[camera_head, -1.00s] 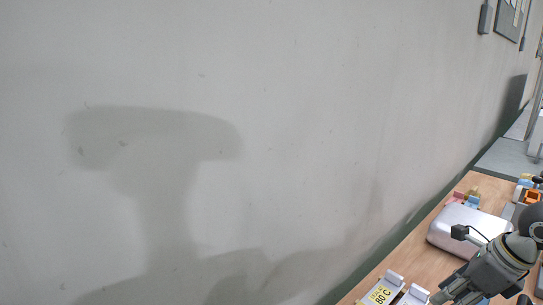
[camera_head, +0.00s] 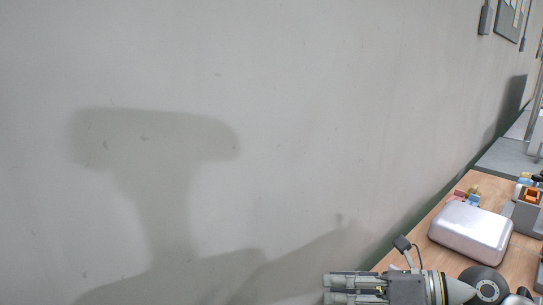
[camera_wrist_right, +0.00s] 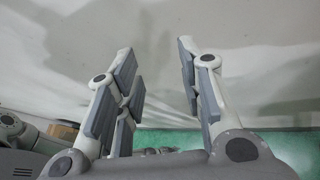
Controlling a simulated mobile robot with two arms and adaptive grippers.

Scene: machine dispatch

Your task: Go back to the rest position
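My right gripper (camera_head: 335,286) is at the bottom of the head view, pointing left in front of the grey wall, beside the wooden table. In the right wrist view the right gripper (camera_wrist_right: 156,62) is open, its two padded fingers well apart with only wall and floor between them. It holds nothing. My left gripper is not in view.
The wooden table (camera_head: 413,229) carries a silver rounded case (camera_head: 470,235), small coloured pieces (camera_head: 472,196) and an orange part in a grey holder (camera_head: 532,196). The grey wall (camera_head: 250,80) bounds the left. Green floor (camera_wrist_right: 220,145) shows in the wrist view.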

